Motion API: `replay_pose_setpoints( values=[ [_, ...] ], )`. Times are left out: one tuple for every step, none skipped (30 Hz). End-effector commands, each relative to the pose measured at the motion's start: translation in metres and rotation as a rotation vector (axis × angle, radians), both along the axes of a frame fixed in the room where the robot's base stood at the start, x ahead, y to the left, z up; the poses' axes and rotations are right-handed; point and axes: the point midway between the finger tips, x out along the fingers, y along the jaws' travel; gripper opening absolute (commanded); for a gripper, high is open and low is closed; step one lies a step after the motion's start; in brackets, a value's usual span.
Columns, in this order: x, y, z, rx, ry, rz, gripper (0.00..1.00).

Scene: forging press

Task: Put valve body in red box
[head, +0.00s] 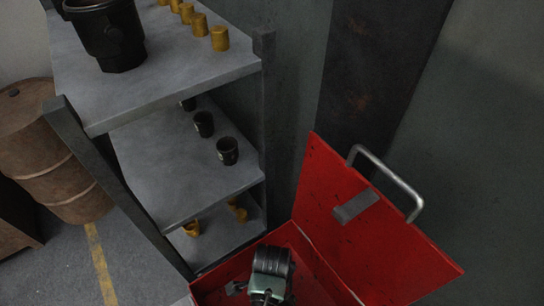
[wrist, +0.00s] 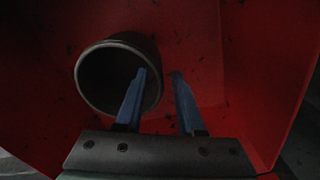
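The red box (head: 318,262) stands open at the lower right of the head view, its lid (head: 335,215) raised. A dark, hollow round part, seemingly the valve body (wrist: 84,82), lies inside the red box in the wrist view, its open end facing the camera. My gripper (wrist: 159,75) is open, its two blue fingers apart. The left finger overlaps the part's opening, and the right finger is just outside its right rim, so the rim shows between them. Contact cannot be told. In the head view my arm's end reaches into the box, and the fingers cannot be made out.
A grey shelf unit (head: 170,85) stands left of the box. It holds a black bucket (head: 112,35), several yellow cylinders (head: 220,39) and black cups (head: 227,151). A rusty barrel (head: 55,160) stands at far left. The lid's metal handle (head: 388,178) sticks out.

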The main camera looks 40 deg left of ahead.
Motion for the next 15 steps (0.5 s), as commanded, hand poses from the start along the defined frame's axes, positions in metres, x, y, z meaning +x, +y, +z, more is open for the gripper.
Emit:
replay_pose_setpoints(
  values=[
    [0.001,0.000,0.008,0.002,-0.003,0.000,0.38],
    [0.001,0.000,0.013,0.002,-0.004,0.000,0.38],
    [0.001,0.000,0.020,0.002,-0.004,0.000,0.38],
    [0.001,0.000,0.026,0.002,-0.005,-0.001,0.38],
    [0.001,0.000,0.033,0.003,-0.006,-0.001,0.38],
    [0.001,0.000,0.042,0.003,-0.006,-0.001,0.38],
    [0.001,0.000,0.048,0.002,-0.005,-0.001,0.38],
    [0.001,0.000,0.054,0.002,-0.005,-0.001,0.38],
    [0.001,0.000,0.063,0.002,-0.005,-0.001,0.38],
    [0.001,0.000,0.069,0.002,-0.005,-0.001,0.38],
    [0.001,0.000,0.075,0.002,-0.005,-0.001,0.38],
    [0.001,0.000,0.082,0.002,-0.005,-0.001,0.38],
    [0.001,0.000,0.087,0.002,-0.004,0.000,0.38],
    [0.001,0.001,0.091,0.002,-0.005,0.000,0.38],
    [0.001,0.000,0.096,0.002,-0.003,0.000,0.38]
  ],
)
